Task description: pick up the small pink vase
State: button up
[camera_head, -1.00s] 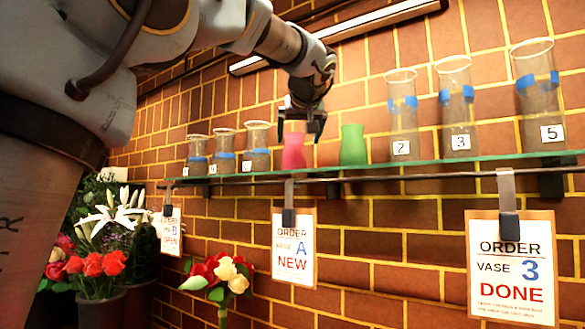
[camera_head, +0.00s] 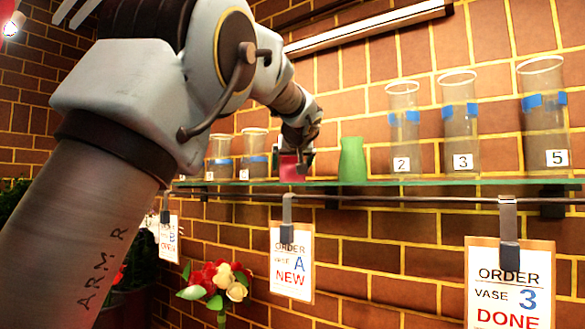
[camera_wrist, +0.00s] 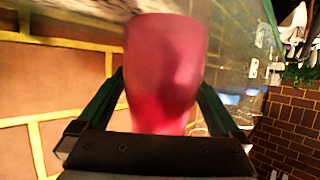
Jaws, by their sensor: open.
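The small pink vase (camera_head: 291,170) stands upright on the glass shelf (camera_head: 400,185), left of the small green vase (camera_head: 352,160). My gripper (camera_head: 298,154) is at the vase and hides its upper part in the head view. In the wrist view the pink vase (camera_wrist: 163,70) lies between the two fingers of my open gripper (camera_wrist: 160,100), one on each side. Small gaps show beside the vase, and its near end is hidden by the gripper body.
Tall glass cylinders with blue bands stand right of the green vase, among them vase 3 (camera_head: 460,125). Smaller glass cylinders (camera_head: 254,152) stand to the left. Order cards (camera_head: 291,262) hang below the shelf. A flower bouquet (camera_head: 218,282) is below. A lamp bar (camera_head: 370,27) runs above.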

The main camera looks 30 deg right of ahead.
grip_shut()
dwell(0.9)
